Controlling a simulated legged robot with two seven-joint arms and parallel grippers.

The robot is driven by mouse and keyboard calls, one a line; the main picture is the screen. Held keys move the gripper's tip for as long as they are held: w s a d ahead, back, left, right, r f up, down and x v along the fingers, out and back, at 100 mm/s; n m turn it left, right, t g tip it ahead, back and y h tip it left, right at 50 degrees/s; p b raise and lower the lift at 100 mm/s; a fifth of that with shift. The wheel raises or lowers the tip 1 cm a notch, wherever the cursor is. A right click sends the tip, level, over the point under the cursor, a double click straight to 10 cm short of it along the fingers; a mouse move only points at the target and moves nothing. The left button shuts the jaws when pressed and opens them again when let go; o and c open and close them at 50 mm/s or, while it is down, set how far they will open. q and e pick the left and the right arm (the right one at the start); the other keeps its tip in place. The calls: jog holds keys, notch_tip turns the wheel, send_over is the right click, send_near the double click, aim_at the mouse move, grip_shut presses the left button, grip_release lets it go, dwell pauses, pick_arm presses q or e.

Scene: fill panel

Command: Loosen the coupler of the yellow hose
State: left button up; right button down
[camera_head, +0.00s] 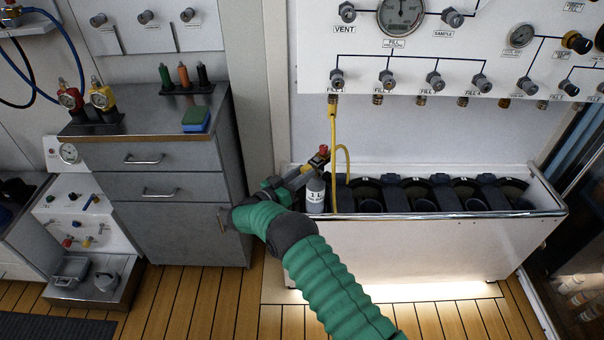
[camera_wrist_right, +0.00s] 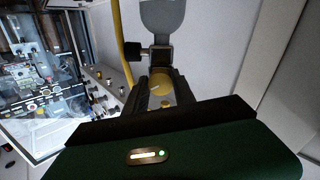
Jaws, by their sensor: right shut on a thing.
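The yellow hose (camera_head: 333,125) hangs from the first fill fitting on the white panel and loops down beside the grey bottle (camera_head: 315,195) labelled 1. A small valve with a red part (camera_head: 323,150) is at the bottle's top. My right gripper (camera_head: 307,170) reaches it from the lower left. In the right wrist view, the fingers are closed around a brass-coloured piece, apparently the hose's coupler (camera_wrist_right: 160,88), below a metal valve block (camera_wrist_right: 160,58). The yellow hose (camera_wrist_right: 122,45) passes left of the fingers. The coupler is mostly hidden by the fingers. My left gripper is not in view.
The white trough (camera_head: 420,235) holds several dark round sockets (camera_head: 470,195) right of the bottle. The fill panel (camera_head: 450,70) with gauges and fittings is above. A grey drawer cabinet (camera_head: 160,185) stands close on the left. The wooden floor in front is clear.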

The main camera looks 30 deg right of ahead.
jog(key=shift+f, duration=0.15)
jog(key=c, duration=1.5)
grip_release()
jog(key=o, duration=0.4)
jog(key=shift+d, duration=0.1)
jog(key=shift+o, duration=0.2)
jog(key=p+v, duration=0.1)
jog(key=v, duration=1.6)
jog(key=shift+w, duration=0.1)
